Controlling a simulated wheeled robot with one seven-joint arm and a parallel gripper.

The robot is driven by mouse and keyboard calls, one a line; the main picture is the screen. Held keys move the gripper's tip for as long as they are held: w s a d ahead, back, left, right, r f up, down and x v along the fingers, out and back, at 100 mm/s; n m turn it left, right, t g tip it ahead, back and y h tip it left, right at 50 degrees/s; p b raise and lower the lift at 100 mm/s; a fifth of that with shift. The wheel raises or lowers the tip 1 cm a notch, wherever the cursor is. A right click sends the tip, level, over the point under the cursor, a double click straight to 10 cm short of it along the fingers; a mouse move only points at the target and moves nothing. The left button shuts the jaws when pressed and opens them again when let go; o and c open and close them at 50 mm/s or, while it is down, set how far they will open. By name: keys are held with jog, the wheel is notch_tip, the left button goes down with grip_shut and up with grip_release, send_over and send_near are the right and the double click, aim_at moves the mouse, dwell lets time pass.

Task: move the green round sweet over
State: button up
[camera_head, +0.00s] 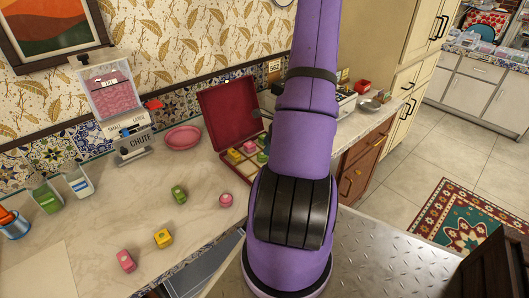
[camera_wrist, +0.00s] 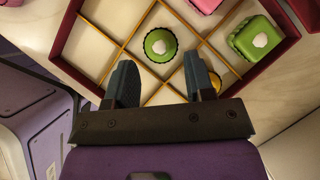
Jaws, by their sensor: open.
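The green round sweet (camera_wrist: 161,44), with a white dollop on top, sits in a compartment of the divided box (camera_wrist: 72,30) in the wrist view. My gripper (camera_wrist: 160,68) is open, its two dark fingers apart on the near side of this sweet, which lies just beyond the gap between the tips. I cannot tell the height between fingers and sweet. In the head view the open red box (camera_head: 228,105) stands partly behind my arm, which hides most of my gripper and part of the compartments.
A green square sweet (camera_wrist: 256,39) and a yellow sweet (camera_wrist: 214,83), partly behind a finger, are in the box. On the counter lie another green sweet (camera_head: 179,194), a pink round one (camera_head: 226,200), a yellow one (camera_head: 163,238) and a pink one (camera_head: 126,260). A pink dish (camera_head: 183,138) stands behind.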

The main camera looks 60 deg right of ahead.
jog(key=v, duration=0.8)
jog(key=w+a+r+n+g, duration=0.1)
jog(key=w+a+r+n, duration=0.5)
jog(key=a+r, duration=0.4)
jog(key=w+a+r+n+g, duration=0.1)
jog(key=w+a+r+n, duration=0.3)
jog(key=a+r+n, duration=0.55)
jog(key=s+a+r+n+t+h, duration=0.1)
jog(key=s+a+r+n, duration=0.4)
jog(key=a, duration=0.4)
jog(key=s+a+r+n+t+h, duration=0.1)
jog(key=s+a+r+n+h, duration=0.1)
jog(key=s+a+r+n, duration=0.4)
jog(key=a+r+n, duration=0.1)
jog(key=a+n, duration=0.2)
jog(key=shift+s+a+r, duration=0.25)
jog(key=shift+a+r, duration=0.05)
jog(key=shift+r, duration=0.1)
